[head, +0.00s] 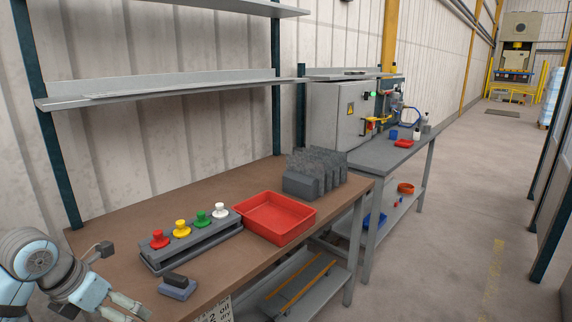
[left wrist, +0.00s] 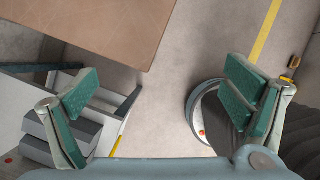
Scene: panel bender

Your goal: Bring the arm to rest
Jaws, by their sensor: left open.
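My left arm comes in at the lower left of the head view. Its gripper (head: 128,306) is low by the near left part of the brown workbench (head: 120,262). In the left wrist view my left gripper (left wrist: 163,108) has its two green-padded fingers wide apart with nothing between them. Grey floor shows between the fingers, and a corner of the brown bench top (left wrist: 95,25) is at the upper left. My right gripper is in neither view.
On the bench are a grey rack with red, yellow, green and white knobs (head: 182,229), a small dark block (head: 176,287), a red tray (head: 275,235) and dark grey blocks (head: 305,184). A second bench (head: 385,155) stands behind. Floor at the right is clear.

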